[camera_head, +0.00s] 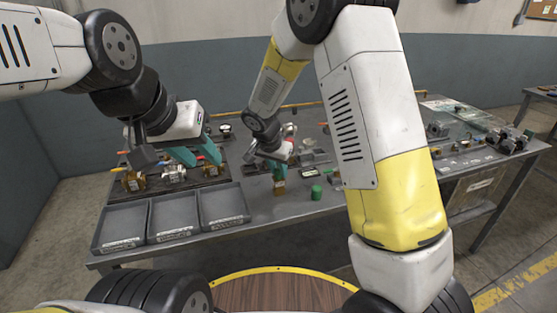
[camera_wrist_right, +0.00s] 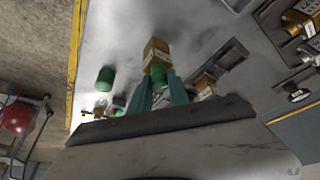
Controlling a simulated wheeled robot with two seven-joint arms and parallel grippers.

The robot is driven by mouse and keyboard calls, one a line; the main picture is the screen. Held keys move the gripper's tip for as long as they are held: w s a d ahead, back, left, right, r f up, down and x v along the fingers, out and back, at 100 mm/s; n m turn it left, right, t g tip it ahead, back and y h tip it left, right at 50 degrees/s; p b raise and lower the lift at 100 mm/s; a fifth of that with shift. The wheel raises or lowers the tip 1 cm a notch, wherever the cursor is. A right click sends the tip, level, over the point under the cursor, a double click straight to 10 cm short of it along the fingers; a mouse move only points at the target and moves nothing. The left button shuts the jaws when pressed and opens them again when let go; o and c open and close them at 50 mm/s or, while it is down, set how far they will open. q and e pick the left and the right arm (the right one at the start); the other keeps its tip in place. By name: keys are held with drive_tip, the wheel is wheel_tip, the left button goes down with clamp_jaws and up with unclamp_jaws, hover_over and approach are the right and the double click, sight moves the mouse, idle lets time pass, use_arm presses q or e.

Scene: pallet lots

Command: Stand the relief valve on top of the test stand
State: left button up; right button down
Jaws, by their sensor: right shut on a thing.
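My right gripper (camera_head: 279,172) is shut on a brass-coloured block with a green cap, which looks like the relief valve (camera_head: 279,187). In the right wrist view, the valve's brass body (camera_wrist_right: 156,50) extends beyond the teal fingers (camera_wrist_right: 160,88), with its green cap between them. The valve is over or on the table near its front edge; I cannot tell if it touches. My left gripper (camera_head: 198,155) is open and empty above the parts on the left. I cannot clearly pick out the test stand.
A green cylinder (camera_head: 316,192) stands right of the valve; it also shows in the right wrist view (camera_wrist_right: 105,78). Three grey bins (camera_head: 123,247) line the table's front left. Behind them, a dark tray (camera_head: 155,189) holds brass and silver valves. More fittings crowd the table's right side.

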drive_tip(key=c, duration=1.2)
unclamp_jaws()
drive_tip(key=shift+f, duration=0.1)
drive_tip(key=shift+c, duration=0.2)
drive_tip(key=v, duration=1.2)
drive_tip(key=s+d+r+n+y, duration=0.2)
drive_tip(key=s+d+r+y, duration=0.1)
drive_tip(key=s+d+r, duration=0.8)
drive_tip(key=s+d+n+t+y, duration=0.1)
drive_tip(key=s+d+n, duration=0.3)
drive_tip(key=s, duration=0.7)
drive_tip(key=shift+s+d+r+t, duration=0.25)
drive_tip(key=shift+d+t, duration=0.35)
